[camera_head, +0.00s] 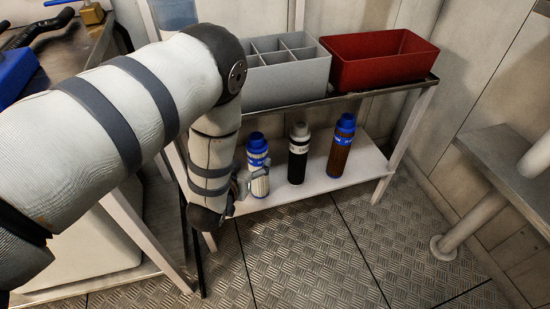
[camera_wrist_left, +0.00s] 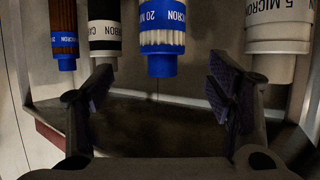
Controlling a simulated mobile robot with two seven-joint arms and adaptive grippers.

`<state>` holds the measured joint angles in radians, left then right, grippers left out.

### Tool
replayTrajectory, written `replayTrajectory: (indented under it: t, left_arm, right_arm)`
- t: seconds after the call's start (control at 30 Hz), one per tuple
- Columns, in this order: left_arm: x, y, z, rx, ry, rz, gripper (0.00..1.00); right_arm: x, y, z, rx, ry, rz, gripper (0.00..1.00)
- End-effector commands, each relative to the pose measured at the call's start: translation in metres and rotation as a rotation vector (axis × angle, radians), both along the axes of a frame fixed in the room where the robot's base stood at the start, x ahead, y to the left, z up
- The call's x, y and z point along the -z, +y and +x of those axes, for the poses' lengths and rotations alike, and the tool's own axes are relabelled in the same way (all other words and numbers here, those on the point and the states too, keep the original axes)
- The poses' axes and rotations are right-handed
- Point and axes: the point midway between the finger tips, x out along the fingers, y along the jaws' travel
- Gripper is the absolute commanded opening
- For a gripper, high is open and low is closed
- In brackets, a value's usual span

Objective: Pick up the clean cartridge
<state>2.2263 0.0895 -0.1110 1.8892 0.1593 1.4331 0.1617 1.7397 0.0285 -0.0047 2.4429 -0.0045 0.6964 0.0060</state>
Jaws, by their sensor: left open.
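The clean cartridge, white and pleated with a blue cap and blue band, stands upright on the white lower shelf in the head view (camera_head: 259,184). In the left wrist view its white pleats and blue "20 MICRON" band (camera_wrist_left: 161,64) show between the fingers. My left gripper (camera_wrist_left: 160,92) is open, with one finger on each side and visible gaps to the cartridge. In the head view the left gripper (camera_head: 243,182) is at the cartridge, partly hidden by my arm. My right gripper is not in view.
A black cartridge (camera_head: 298,164) and a brown, blue-capped cartridge (camera_head: 340,155) stand to the right. A "5 MICRON" cartridge (camera_wrist_left: 279,30) is close by the right finger in the wrist view. Above are a grey divided bin (camera_head: 290,85) and a red bin (camera_head: 375,73).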

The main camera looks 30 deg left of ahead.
Motion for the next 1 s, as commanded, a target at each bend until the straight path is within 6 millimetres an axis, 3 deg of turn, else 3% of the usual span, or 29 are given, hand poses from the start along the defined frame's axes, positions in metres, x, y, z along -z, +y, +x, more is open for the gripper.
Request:
replayTrajectory:
  t: [0.1,0.5,0.77,0.8,1.0]
  left_arm:
    - [0.014,0.008,0.024,-0.001,0.0,0.001,0.74]
    - [0.04,0.028,0.081,0.002,0.004,0.0,0.74]
    - [0.039,0.03,0.089,0.001,0.004,-0.001,0.74]
    - [0.039,0.03,0.089,0.0,0.004,0.0,0.72]
    - [0.039,0.03,0.089,0.0,0.004,0.0,0.26]
  right_arm:
    - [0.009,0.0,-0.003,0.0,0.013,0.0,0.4]
    - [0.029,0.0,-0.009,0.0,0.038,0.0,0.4]
    - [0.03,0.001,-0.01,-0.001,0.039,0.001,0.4]
    - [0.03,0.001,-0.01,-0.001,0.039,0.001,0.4]
    - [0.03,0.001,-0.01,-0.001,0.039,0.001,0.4]
